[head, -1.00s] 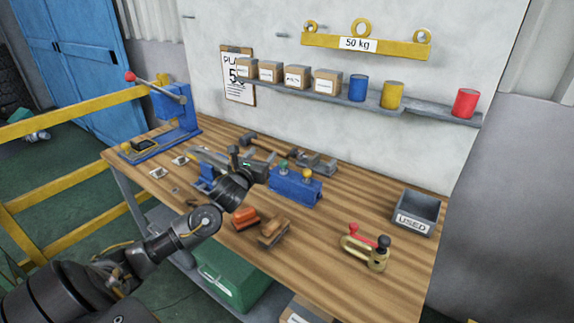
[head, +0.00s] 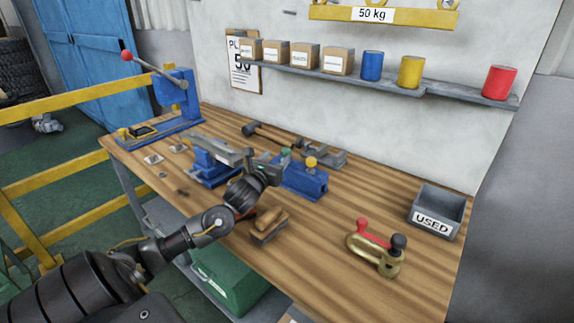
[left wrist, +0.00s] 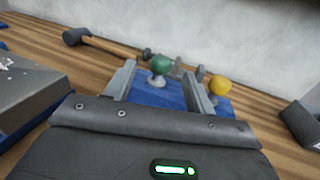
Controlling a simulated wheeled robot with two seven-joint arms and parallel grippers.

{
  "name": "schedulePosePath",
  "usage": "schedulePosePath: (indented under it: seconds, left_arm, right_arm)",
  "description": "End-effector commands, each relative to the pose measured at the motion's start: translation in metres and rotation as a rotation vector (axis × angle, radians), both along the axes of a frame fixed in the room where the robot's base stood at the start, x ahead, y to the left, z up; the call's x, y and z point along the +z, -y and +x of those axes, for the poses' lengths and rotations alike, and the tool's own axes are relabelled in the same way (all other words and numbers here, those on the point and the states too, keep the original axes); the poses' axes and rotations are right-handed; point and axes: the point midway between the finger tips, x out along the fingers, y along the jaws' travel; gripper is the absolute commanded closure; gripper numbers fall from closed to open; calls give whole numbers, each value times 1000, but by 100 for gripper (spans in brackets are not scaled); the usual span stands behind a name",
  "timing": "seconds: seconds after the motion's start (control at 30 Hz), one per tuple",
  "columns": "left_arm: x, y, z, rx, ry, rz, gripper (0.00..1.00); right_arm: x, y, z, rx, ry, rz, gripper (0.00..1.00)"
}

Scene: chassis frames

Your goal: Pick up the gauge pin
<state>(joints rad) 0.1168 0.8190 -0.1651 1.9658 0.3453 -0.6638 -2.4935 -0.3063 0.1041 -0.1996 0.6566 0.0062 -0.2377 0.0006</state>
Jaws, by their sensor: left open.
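A blue block (head: 305,182) on the wooden bench holds two knobbed pins, one with a green knob (head: 286,152) and one with a yellow knob (head: 310,162). I cannot tell for sure which is the gauge pin. My left gripper (head: 270,160) is at the block's left end, close to the green knob. In the left wrist view, the open left gripper (left wrist: 159,76) has its two fingers on either side of the green knob (left wrist: 161,64), with nothing gripped. The yellow knob (left wrist: 219,86) is outside the right finger. My right gripper is not in view.
A grey-and-blue vise (head: 215,160) stands left of the block, and a mallet (head: 265,133) lies behind. A wooden brush (head: 269,223) lies in front.

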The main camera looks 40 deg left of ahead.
Motion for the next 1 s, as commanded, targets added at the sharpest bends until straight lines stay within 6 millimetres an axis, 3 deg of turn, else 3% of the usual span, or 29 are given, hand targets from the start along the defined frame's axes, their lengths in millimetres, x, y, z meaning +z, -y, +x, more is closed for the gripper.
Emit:
schedulePosePath:
  seconds: [0.47, 0.8, 1.0]
  left_arm:
    - [2, -6, 29, -2, 2, -2, 45]
    - [0, -15, 71, -2, 2, -3, 45]
    - [-2, -16, 75, -4, 0, -1, 45]
  right_arm:
    - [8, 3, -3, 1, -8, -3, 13]
    - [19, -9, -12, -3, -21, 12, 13]
    - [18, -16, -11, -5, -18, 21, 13]
